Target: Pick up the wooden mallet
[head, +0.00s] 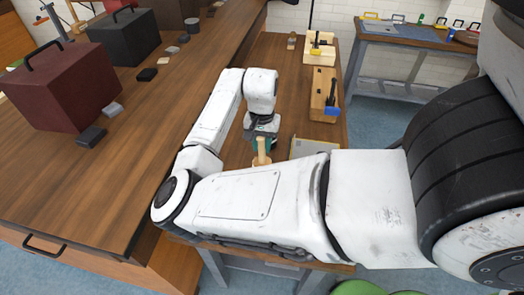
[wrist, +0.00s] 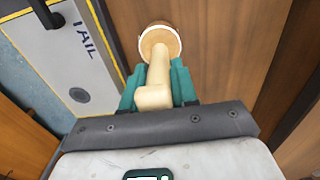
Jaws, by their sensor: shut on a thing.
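The wooden mallet (wrist: 155,92) is pale wood. In the wrist view it lies between the teal fingers of my gripper (wrist: 157,78), which is shut on it. Its round end (wrist: 160,42) shows beyond the fingertips, over brown wood. In the head view the mallet (head: 261,152) shows below my gripper (head: 264,136), partly hidden by my arm. I cannot tell whether it touches the bench.
A pale board marked "TAIL" (wrist: 62,65) with a dark handle lies left of the gripper in the wrist view. A wooden holder (head: 318,90) with tools stands further along the bench. A higher wooden counter (head: 150,125) with dark red and black boxes is on the left.

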